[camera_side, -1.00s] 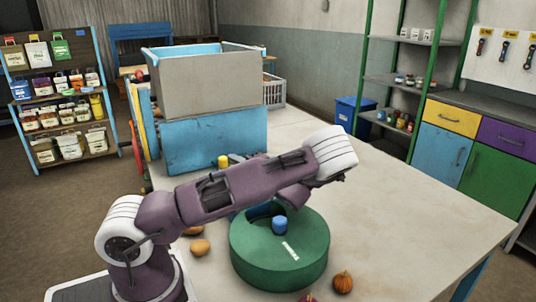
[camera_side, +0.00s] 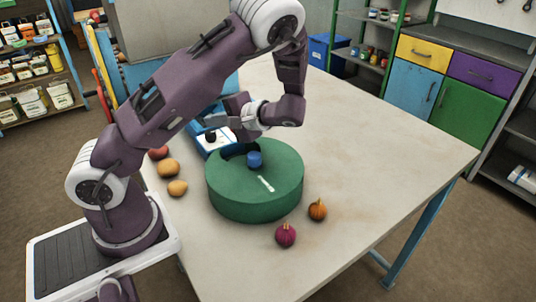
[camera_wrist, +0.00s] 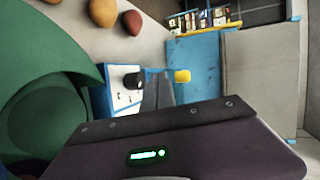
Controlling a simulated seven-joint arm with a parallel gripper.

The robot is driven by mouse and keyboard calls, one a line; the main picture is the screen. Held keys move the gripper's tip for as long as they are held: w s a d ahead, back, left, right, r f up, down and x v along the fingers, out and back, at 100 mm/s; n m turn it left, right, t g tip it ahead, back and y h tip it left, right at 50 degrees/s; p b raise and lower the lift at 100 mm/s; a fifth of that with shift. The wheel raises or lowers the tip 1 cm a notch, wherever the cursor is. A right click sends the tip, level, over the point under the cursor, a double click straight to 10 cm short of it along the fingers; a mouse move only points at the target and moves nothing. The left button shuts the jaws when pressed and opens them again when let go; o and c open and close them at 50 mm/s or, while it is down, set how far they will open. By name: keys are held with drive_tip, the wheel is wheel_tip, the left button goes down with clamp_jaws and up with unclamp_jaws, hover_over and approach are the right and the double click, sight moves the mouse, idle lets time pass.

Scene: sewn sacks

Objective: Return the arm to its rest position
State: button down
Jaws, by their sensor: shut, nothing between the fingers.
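My gripper (camera_side: 212,121) is at the end of my purple and white arm, which is raised and bent over the table. The gripper is shut and empty. It points left in the side view, above and behind the green round drum (camera_side: 254,188), near a blue box with a white face and black knob (camera_side: 216,141). In the wrist view, the dark hand body fills the lower part and shows a small green light; the blue box (camera_wrist: 122,92) lies just beyond it.
The green drum has a blue knob (camera_side: 254,159) on top. Several onions and potatoes lie around it, including a red onion (camera_side: 286,236) and an orange one (camera_side: 317,210). A large grey bin (camera_side: 150,40) stands behind. The table's right side (camera_side: 400,150) is clear.

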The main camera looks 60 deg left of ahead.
drive_tip(key=s+d+r+m+t+h, duration=0.1)
drive_tip(key=s+d+r+t+h, duration=0.2)
drive_tip(key=d, duration=0.4)
drive_tip(key=s+d+r+m+t+h, duration=0.1)
drive_tip(key=s+d+r+t+h, duration=0.3)
drive_tip(key=d, duration=0.4)
drive_tip(key=s+d+r+m+t+h, duration=0.2)
drive_tip(key=s+d+r+h, duration=0.3)
drive_tip(key=d, duration=0.3)
drive_tip(key=shift+s+r+t, duration=0.25)
drive_tip(key=shift+r+t, duration=0.4)
drive_tip(key=shift+t, duration=0.25)
drive_tip(key=shift+d, duration=0.1)
